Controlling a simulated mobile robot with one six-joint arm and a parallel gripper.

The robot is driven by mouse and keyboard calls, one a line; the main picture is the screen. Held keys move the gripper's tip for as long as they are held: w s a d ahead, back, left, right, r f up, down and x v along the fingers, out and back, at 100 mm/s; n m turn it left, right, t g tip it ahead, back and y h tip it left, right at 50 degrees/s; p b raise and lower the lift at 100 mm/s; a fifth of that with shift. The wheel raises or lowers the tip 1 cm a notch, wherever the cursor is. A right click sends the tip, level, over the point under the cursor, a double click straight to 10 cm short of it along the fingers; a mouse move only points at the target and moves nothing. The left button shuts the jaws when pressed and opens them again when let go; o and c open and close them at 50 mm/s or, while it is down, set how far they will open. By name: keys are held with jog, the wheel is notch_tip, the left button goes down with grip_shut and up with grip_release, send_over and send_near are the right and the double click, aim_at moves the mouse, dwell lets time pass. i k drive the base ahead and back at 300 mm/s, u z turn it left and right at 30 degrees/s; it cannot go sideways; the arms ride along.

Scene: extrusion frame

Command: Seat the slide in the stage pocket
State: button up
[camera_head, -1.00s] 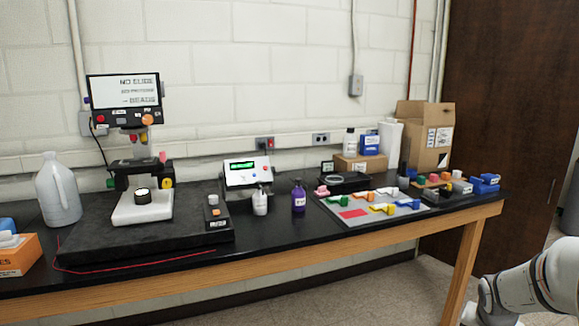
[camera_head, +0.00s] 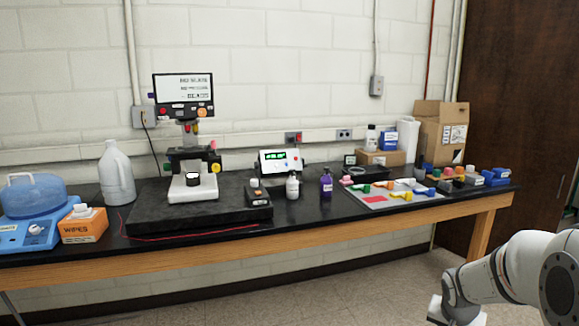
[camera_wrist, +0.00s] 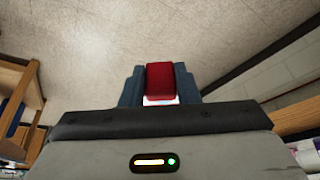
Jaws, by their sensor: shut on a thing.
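My gripper (camera_wrist: 160,88) is shut on a red piece (camera_wrist: 160,76) that stands between the two blue-grey fingers in the wrist view. A small pale and pink part shows just under it. Whether this is the slide or a grip on it, I cannot tell. The microscope (camera_head: 194,160) stands on a dark slab on the bench at left of centre in the head view, with a white base (camera_head: 193,190) and a screen above. Its stage pocket is too small to make out. My arm is low at the right, well apart from the microscope and in front of the bench.
The black bench (camera_head: 310,213) runs across the head view. A blue-lidded device (camera_head: 33,200), wipes box (camera_head: 83,225), white jug (camera_head: 116,175), bottles (camera_head: 326,186), and grey mat (camera_head: 378,202) with coloured pieces stand on it. Floor in front is clear.

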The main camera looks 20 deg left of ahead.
aim_at(189, 151)
jog(key=u, duration=1.75)
jog(key=i, duration=0.8)
jog(key=u, duration=0.15)
